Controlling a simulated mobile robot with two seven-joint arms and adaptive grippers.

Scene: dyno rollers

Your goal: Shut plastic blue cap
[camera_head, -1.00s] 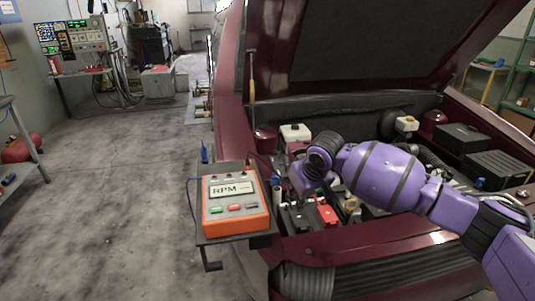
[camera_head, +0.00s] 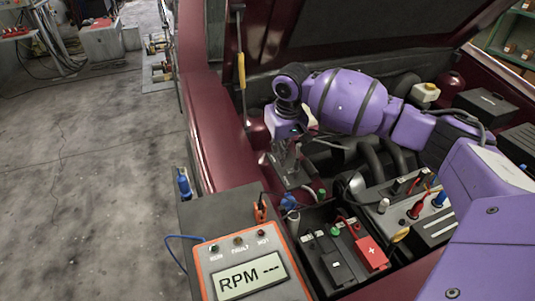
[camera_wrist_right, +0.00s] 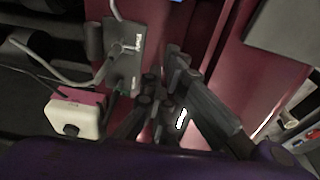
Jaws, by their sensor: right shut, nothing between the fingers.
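A blue plastic cap (camera_head: 289,201) shows in the head view, low among the engine parts at the near left of the bay. Whether it is open or closed is too small to tell. My right gripper (camera_head: 287,172) points down just above and behind this cap in the picture, apart from it as far as I can tell. It is shut and empty. In the right wrist view the gripper's dark fingers (camera_wrist_right: 166,82) show over the dark red car body, and I cannot make out the blue cap there. My left gripper is not in view.
An orange RPM meter (camera_head: 249,275) sits on a side tray, with a blue clip (camera_head: 184,185) near it. A battery with a red terminal cover (camera_head: 371,253) is right of the cap. A white reservoir (camera_wrist_right: 72,118) shows in the wrist view. The raised hood hangs above my arm.

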